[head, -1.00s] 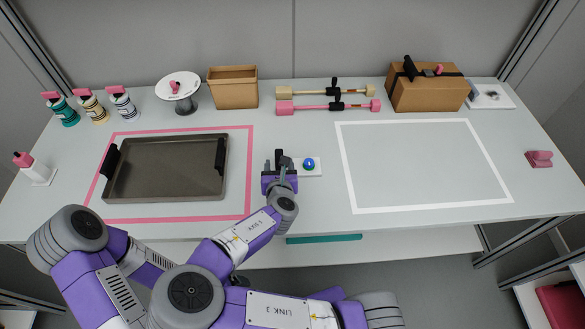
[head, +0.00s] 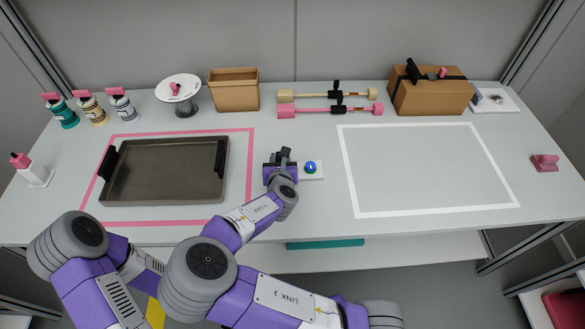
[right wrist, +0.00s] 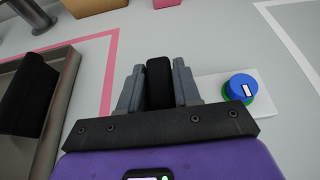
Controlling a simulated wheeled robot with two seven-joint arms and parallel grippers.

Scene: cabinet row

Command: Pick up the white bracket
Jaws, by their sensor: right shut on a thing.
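A white plate (head: 317,176), which seems to be the white bracket, lies on the table between the pink and white outlines, with a round blue knob (head: 310,167) on it. The right wrist view shows the white plate (right wrist: 209,88) and the blue knob with a green rim (right wrist: 241,88). My right gripper (head: 284,158) is at the plate's left end. In the right wrist view my right gripper (right wrist: 158,85) is shut on an upright black grip (right wrist: 159,80). The gripper hides where the grip meets the plate. My left gripper is not in view.
A dark tray (head: 165,185) with black handles lies left of the gripper inside the pink outline. The white outline (head: 445,126) on the right encloses bare table. Dumbbell-like bars (head: 330,110) and cardboard boxes (head: 233,94) stand behind.

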